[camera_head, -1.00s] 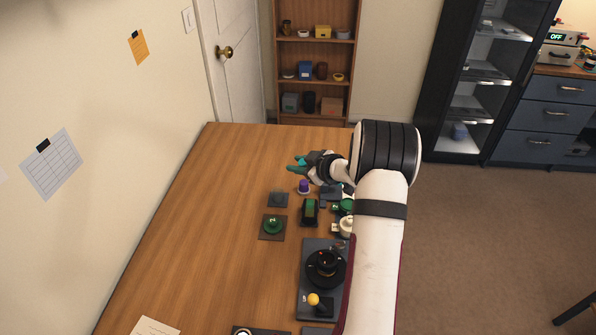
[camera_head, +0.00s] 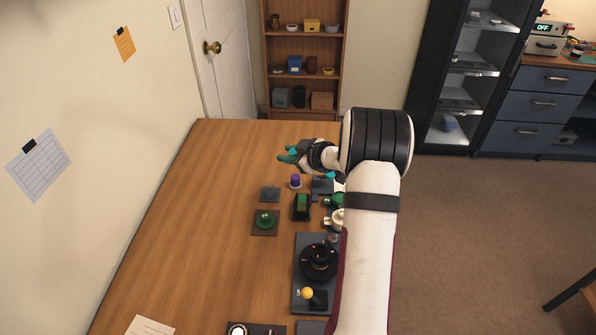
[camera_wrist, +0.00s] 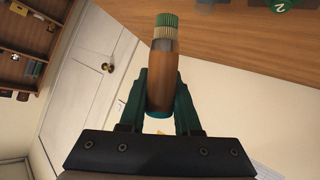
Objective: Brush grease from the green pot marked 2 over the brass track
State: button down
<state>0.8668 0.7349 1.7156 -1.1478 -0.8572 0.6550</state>
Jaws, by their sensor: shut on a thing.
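My gripper (camera_head: 290,155) is over the far part of the table, beyond the small parts. In the wrist view it is shut on a brush (camera_wrist: 162,75). The brush has a wooden handle, a grey ferrule and pale bristles with a green tip. The green pot (camera_head: 265,221) sits on a dark square mat left of the lens parts. Its mark 2 shows at the top edge of the wrist view (camera_wrist: 283,4). The brush is well apart from the pot. I cannot make out the brass track; a black round lens part (camera_head: 318,262) stands on a grey tray, close beside my arm.
A purple-topped piece (camera_head: 295,181), a small dark mat (camera_head: 270,194) and a black-and-green block (camera_head: 302,206) lie near the pot. A yellow knob (camera_head: 307,293) stands nearer. My arm hides part of the right side. The table's left side is mostly clear.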

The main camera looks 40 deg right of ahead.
notch_tip(320, 180, up, 4)
jog(key=s+a, duration=0.2)
jog(key=shift+f, duration=2.45)
jog(key=shift+s+a+f, duration=1.45)
jog(key=shift+f, duration=2.15)
notch_tip(320, 180, up, 8)
jog(key=w+d, duration=0.2)
jog(key=shift+w+d, duration=0.4)
